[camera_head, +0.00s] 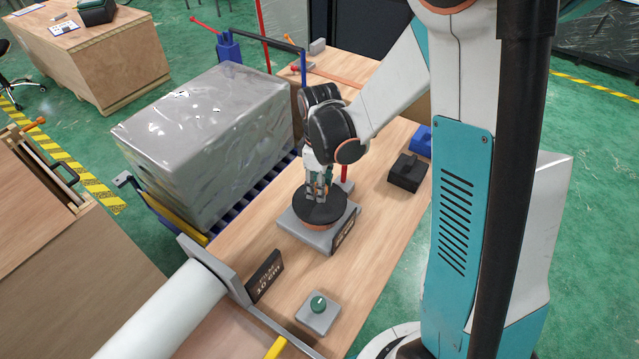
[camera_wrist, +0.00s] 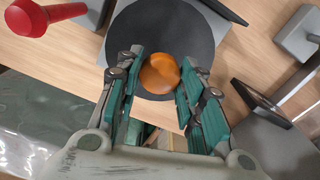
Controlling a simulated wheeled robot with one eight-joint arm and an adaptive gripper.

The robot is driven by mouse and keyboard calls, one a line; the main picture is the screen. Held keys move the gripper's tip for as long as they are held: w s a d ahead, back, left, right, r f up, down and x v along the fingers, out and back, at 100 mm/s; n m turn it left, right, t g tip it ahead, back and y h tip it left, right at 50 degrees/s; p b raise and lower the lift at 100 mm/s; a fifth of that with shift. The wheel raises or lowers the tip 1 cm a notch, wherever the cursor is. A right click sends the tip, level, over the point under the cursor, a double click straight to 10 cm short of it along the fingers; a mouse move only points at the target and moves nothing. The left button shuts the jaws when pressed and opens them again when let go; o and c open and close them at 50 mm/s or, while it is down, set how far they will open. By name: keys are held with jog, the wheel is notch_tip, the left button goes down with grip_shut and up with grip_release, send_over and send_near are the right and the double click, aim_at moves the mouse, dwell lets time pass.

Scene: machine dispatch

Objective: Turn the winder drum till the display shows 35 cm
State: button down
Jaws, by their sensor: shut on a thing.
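The winder drum (camera_head: 334,214) is a dark disc with an orange edge, set on a grey base (camera_head: 299,232) on the wooden bench. In the wrist view the dark disc (camera_wrist: 125,42) carries a round orange knob (camera_wrist: 160,73). My gripper (camera_head: 319,194) points down over the drum. Its fingers are closed on either side of the knob in the wrist view. A black display (camera_head: 264,277) beside the white film roll (camera_head: 165,315) reads "FILM 10 cm". The dark plate (camera_head: 344,229) on the drum's base has lettering that I cannot read clearly.
A grey box with a green knob (camera_head: 318,304) stands at the bench front. A film-wrapped block (camera_head: 205,140) stands left of the drum. A black box (camera_head: 406,172) and a blue box (camera_head: 423,139) are at the right. A red post (camera_head: 347,183) stands behind the drum.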

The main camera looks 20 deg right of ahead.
jog(key=shift+m, duration=0.3)
jog(key=m+b, duration=0.2)
jog(key=m, duration=0.3)
jog(key=m+b, duration=0.1)
jog(key=m, duration=0.4)
jog(key=shift+m, duration=0.3)
jog(key=m+b, duration=0.1)
jog(key=m, duration=0.4)
jog(key=shift+m, duration=0.3)
jog(key=m+b, duration=0.1)
jog(key=m, duration=0.4)
jog(key=shift+m, duration=0.4)
jog(key=c, duration=1.1)
grip_release()
jog(key=shift+o, duration=0.2)
